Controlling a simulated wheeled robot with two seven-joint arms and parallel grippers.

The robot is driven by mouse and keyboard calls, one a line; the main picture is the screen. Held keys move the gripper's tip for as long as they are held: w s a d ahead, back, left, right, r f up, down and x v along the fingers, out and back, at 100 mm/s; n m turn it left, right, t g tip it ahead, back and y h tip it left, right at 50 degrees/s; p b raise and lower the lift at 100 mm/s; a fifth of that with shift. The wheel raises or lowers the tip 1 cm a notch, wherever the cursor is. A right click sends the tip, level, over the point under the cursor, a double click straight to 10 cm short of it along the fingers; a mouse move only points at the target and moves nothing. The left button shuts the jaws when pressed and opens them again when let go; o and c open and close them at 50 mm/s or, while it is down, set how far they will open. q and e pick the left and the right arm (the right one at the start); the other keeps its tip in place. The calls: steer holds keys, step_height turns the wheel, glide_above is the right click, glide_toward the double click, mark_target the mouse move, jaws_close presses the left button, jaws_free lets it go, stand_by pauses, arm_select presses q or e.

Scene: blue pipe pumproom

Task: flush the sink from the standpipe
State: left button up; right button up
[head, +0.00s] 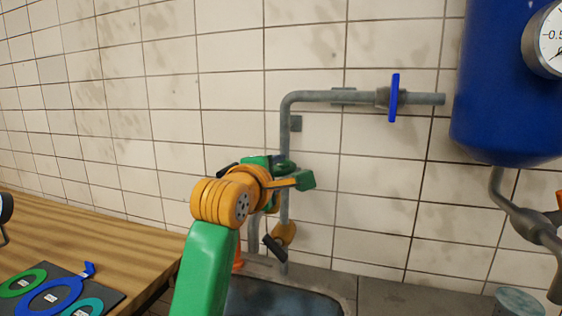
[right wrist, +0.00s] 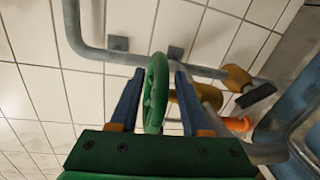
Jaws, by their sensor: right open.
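The grey standpipe (head: 285,128) runs down the tiled wall to the sink (head: 280,300); it also shows in the right wrist view (right wrist: 71,25). A green handwheel (head: 285,168) is on the standpipe, partly hidden by my right arm. In the right wrist view the green wheel (right wrist: 156,92) stands edge-on between the two fingers of my right gripper (right wrist: 157,98). The fingers are open, one on each side of it, with gaps showing. Lower down are a brass-coloured fitting (head: 287,232) and a black lever (head: 274,248). My left gripper is not in view.
A wooden bench (head: 100,240) at left carries a dark plate with coloured rings (head: 50,298). An orange piece (right wrist: 238,124) shows near the sink.

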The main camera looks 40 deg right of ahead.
steer(key=shift+x, duration=0.8)
steer(key=shift+s+a+f, duration=0.1)
steer(key=shift+a, duration=0.1)
steer(key=shift+c, duration=0.7)
jaws_close()
